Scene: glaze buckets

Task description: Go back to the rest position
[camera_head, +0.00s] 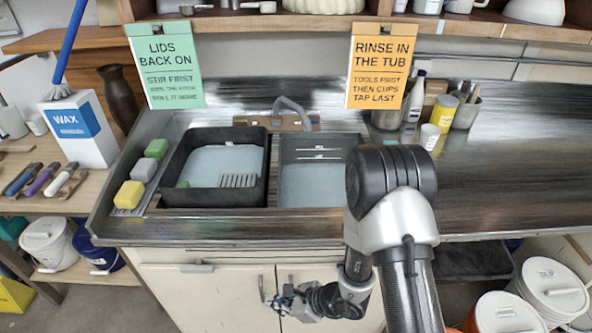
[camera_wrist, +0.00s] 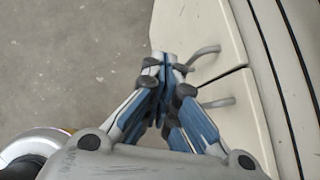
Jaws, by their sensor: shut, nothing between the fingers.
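My gripper (camera_head: 287,303) hangs low in front of the sink cabinet, pointing left in the head view, below the counter edge. In the wrist view my gripper (camera_wrist: 163,66) has its two blue-padded fingers together at the tips, with nothing between them. Bare grey floor (camera_wrist: 80,60) lies below it. The cabinet door handles (camera_wrist: 204,54) are just right of the fingertips in the wrist view; I cannot tell the exact gap.
The steel counter (camera_head: 500,150) holds a sink with two basins (camera_head: 215,198). White buckets (camera_head: 552,287) stand at lower right. A white bucket (camera_head: 48,243) and a blue one (camera_head: 95,252) sit on the left low shelf. A wax box (camera_head: 85,130) stands above them.

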